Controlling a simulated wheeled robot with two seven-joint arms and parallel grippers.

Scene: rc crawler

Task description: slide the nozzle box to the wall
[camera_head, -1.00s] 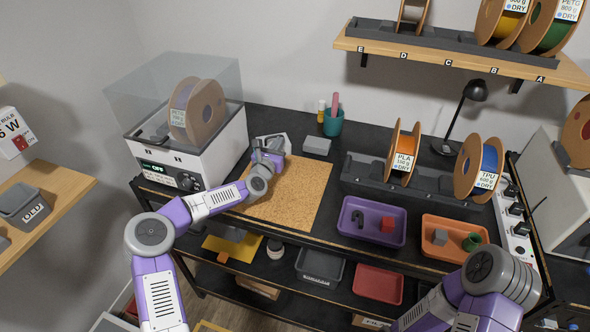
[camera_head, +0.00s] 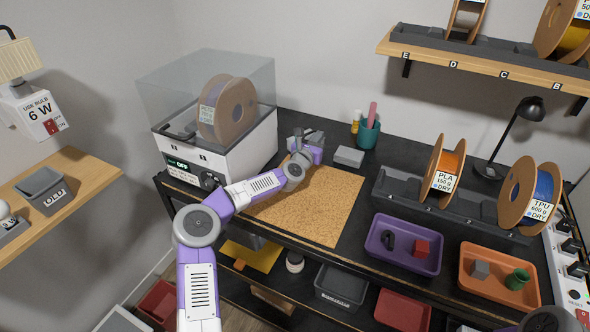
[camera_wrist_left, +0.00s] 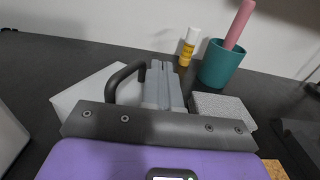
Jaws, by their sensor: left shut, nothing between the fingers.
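A small grey box (camera_head: 349,156), which I take to be the nozzle box, lies on the black bench top behind the cork mat (camera_head: 322,205), a little in front of the wall. It also shows in the left wrist view (camera_wrist_left: 222,108), right of the fingers. My left gripper (camera_head: 300,140) is at the back of the bench, left of the box. In the left wrist view its fingers (camera_wrist_left: 161,85) are shut together and empty, apart from the box. My right gripper is not in view.
A teal cup (camera_head: 368,133) and a small yellow-labelled bottle (camera_head: 356,121) stand behind the box. A pale object (camera_wrist_left: 85,97) and a black curved handle (camera_wrist_left: 122,78) are beside my fingers. The printer (camera_head: 215,155) stands left; the spool rack (camera_head: 400,195) is right.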

